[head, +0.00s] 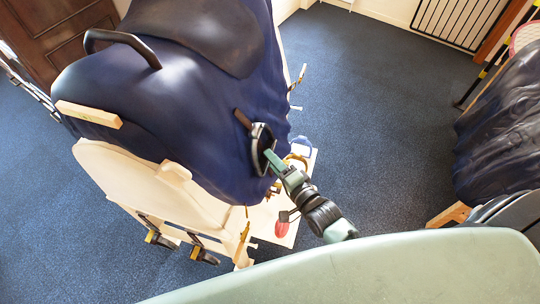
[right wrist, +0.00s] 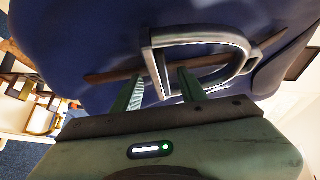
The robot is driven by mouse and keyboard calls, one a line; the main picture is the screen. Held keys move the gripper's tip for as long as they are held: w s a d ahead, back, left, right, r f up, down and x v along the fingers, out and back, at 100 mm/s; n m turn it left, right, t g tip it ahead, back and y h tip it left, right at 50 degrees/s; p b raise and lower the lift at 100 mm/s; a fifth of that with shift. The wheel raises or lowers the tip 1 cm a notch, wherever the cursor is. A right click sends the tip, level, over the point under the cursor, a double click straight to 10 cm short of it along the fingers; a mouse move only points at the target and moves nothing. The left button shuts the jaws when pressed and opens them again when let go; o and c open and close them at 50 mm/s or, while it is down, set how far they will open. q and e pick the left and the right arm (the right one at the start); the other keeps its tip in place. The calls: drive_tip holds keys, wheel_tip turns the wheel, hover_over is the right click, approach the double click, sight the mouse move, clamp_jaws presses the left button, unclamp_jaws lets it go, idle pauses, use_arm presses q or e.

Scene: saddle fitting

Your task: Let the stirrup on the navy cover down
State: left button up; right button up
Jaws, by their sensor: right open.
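The navy cover (head: 190,110) lies over a pale wooden stand. A dark stirrup (head: 262,140) hangs on its right side, with a brown strap (head: 242,119) at its upper left. In the right wrist view the stirrup (right wrist: 237,42) is a grey D-shaped loop close in front of the cover, and the strap (right wrist: 110,75) runs across behind it. My right gripper (head: 268,158) is at the stirrup. Its fingers (right wrist: 160,76) are open, with one end of the stirrup's frame between the tips; contact cannot be told. My left gripper is not in view.
A dark seat (head: 205,35) and a black handle (head: 122,38) are on top of the cover. The wooden stand (head: 150,190) has clamps low down. A red object (head: 282,228) is near my right arm. A dark-draped thing (head: 505,125) stands at the right; blue carpet between is clear.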

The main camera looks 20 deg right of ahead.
drive_tip(key=shift+x, duration=0.9)
drive_tip(key=shift+a, duration=0.1)
clamp_jaws()
idle(0.7)
